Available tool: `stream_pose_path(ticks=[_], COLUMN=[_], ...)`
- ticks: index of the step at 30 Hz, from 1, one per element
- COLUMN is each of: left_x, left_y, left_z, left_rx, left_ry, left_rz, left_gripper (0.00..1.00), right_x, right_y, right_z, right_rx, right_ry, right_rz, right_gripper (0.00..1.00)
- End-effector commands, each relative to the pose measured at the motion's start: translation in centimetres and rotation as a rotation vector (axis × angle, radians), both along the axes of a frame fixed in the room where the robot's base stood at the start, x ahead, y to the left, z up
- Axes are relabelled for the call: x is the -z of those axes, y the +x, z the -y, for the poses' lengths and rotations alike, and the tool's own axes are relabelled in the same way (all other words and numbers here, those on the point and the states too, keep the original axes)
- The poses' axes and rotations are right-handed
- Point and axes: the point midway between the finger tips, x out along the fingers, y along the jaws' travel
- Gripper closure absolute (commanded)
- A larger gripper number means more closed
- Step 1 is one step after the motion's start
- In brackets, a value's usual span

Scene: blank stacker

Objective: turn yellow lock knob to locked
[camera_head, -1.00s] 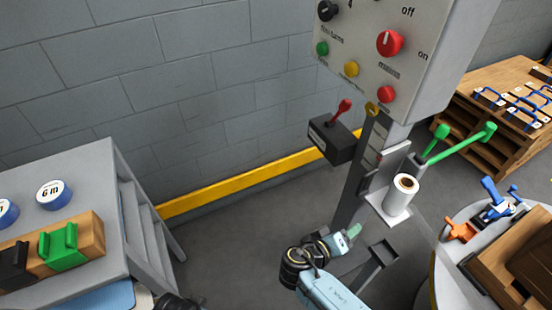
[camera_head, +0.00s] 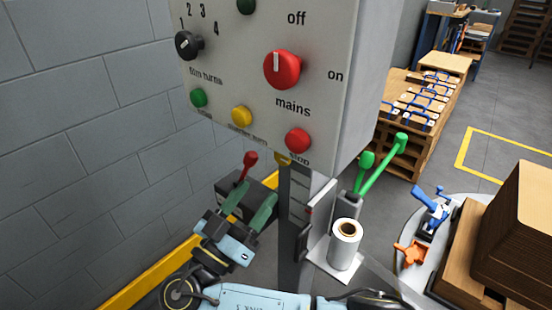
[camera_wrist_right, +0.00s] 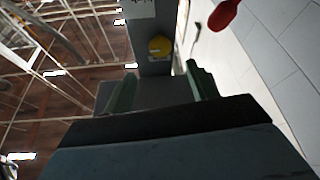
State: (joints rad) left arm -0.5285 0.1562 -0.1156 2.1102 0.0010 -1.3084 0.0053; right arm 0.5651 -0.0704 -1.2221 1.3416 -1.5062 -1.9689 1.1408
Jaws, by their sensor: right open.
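The yellow lock knob (camera_head: 284,159) sits at the top of the grey post, just under the control panel's lower edge, and is mostly covered in the head view. In the right wrist view the yellow knob (camera_wrist_right: 160,46) shows round, beyond the fingertips and roughly centred between them. I cannot read its setting. My right gripper (camera_head: 249,204) is open, with its two green fingers apart and pointing up, below and left of the knob in the head view. Nothing is between the fingers in the right wrist view (camera_wrist_right: 160,80). My left gripper is not in view.
A dark box with a red lever (camera_head: 250,160) stands behind my right gripper. The grey control panel (camera_head: 345,110) overhangs the post (camera_head: 294,215). A white roll (camera_head: 345,245) on a bracket and green levers (camera_head: 367,162) are to the right. The grey wall (camera_head: 90,150) is behind.

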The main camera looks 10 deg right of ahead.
Motion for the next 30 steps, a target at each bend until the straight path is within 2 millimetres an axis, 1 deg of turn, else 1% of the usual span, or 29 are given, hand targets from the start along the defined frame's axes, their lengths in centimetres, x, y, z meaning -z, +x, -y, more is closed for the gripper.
stream_pose_path(ticks=[1, 6, 12, 18, 26, 30], left_x=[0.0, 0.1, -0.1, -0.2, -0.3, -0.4], left_y=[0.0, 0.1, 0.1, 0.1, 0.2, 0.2], left_z=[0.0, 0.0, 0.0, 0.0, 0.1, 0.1], left_rx=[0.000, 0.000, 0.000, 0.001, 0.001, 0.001], left_ry=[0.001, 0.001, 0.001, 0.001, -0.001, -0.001], left_rz=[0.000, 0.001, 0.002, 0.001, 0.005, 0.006], left_gripper=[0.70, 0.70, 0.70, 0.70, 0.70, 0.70], right_x=[-0.6, -1.9, -3.0, -3.4, -3.5, -3.4], right_y=[0.8, 3.1, 5.0, 5.7, 5.8, 5.8], right_z=[0.9, 3.4, 5.4, 6.3, 6.3, 6.3], right_rx=[0.002, 0.002, 0.003, 0.001, 0.001, 0.001], right_ry=[-0.002, -0.003, -0.003, -0.001, 0.000, 0.000], right_rz=[0.005, 0.004, 0.001, -0.001, -0.002, -0.002], right_gripper=[0.43, 0.43, 0.43, 0.43, 0.43, 0.60])
